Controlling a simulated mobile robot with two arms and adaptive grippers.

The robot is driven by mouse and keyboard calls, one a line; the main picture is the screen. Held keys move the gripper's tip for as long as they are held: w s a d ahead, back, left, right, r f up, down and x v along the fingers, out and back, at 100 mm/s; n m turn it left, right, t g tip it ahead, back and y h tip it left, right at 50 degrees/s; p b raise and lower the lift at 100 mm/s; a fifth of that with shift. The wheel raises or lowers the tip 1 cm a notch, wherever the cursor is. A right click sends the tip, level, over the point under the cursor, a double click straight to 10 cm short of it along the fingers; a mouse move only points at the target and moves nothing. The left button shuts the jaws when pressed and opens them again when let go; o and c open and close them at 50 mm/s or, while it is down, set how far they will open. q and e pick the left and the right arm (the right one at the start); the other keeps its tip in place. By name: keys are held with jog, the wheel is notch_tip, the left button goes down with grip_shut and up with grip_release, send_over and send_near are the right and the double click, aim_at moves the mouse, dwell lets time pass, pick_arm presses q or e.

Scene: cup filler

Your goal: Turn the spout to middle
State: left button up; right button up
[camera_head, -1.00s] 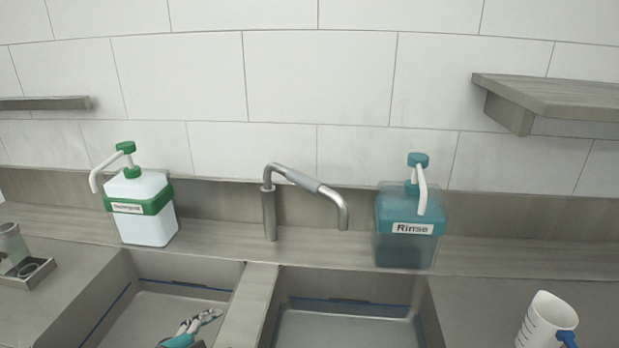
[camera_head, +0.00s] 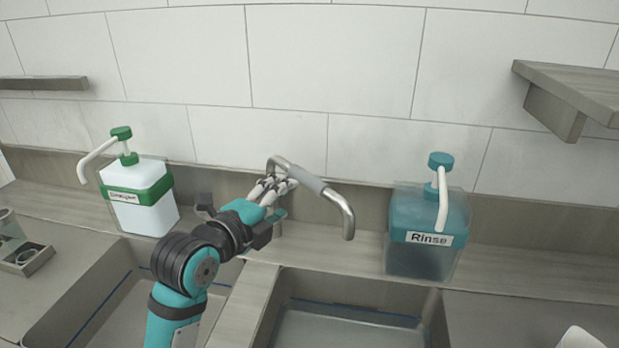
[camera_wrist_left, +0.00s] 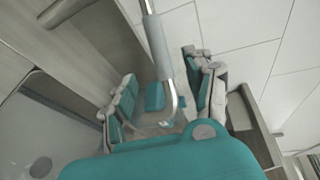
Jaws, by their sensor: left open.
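The metal spout (camera_head: 325,193) rises behind the sinks and bends to the right, its downturned end above the right basin. My left gripper (camera_head: 279,184) is at the left part of the spout, its fingers overlapping the post and hiding part of it. In the left wrist view the spout (camera_wrist_left: 156,45) runs down between the two spread sides of my left gripper (camera_wrist_left: 163,88). The gripper is open; I cannot tell whether a finger touches the spout. My right gripper is not in view.
A white pump bottle with a green band (camera_head: 143,209) stands left of my arm. A blue Rinse bottle (camera_head: 428,258) stands right of the spout. The right basin (camera_head: 345,332) is below. A wooden shelf (camera_head: 575,90) juts out at upper right.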

aim_at(306, 185)
pick_arm(q)
jog(key=x, duration=0.4)
jog(key=shift+w+d+p, duration=0.2)
jog(key=shift+w+p, duration=0.05)
jog(key=shift+p, duration=0.05)
jog(key=p+x, duration=0.1)
jog(key=x, duration=0.5)
jog(key=shift+w+d+f, duration=0.1)
jog(key=shift+w+f, duration=0.1)
jog(key=shift+w, duration=0.05)
jog(key=shift+w+d+f, duration=0.15)
jog(key=shift+w, duration=0.1)
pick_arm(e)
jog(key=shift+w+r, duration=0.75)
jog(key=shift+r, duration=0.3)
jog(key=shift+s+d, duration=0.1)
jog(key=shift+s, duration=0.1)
pick_arm(q)
grip_shut()
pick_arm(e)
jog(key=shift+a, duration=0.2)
